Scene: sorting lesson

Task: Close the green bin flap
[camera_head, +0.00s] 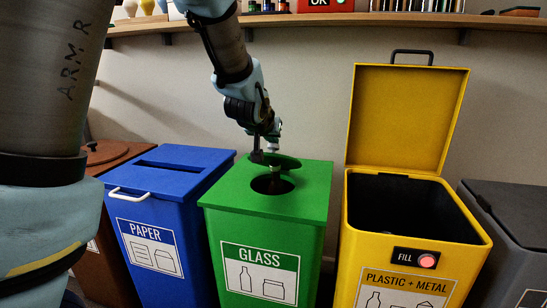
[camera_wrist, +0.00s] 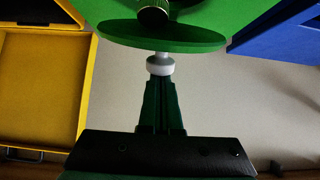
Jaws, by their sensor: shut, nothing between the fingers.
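The green bin (camera_head: 225,192) stands in the middle of the head view with a GLASS label. Its round green flap (camera_head: 283,161) is raised and tilted behind the round opening. The flap also shows edge-on in the wrist view (camera_wrist: 175,40). What looks like a bottle neck with a dark ridged cap (camera_wrist: 153,16) stands in the opening, close to the flap. My gripper (camera_head: 272,144) is behind and above the flap. In the wrist view my gripper (camera_wrist: 160,82) is shut and empty, its tips at a white round piece on a short stem by the flap; contact is unclear.
A blue PAPER bin (camera_head: 170,178) with a white handle stands close on the left. A yellow bin (camera_head: 410,270) with its lid raised upright stands on the right. A grey bin (camera_head: 510,215) is at the far right. A wooden shelf (camera_head: 320,20) runs along the wall above.

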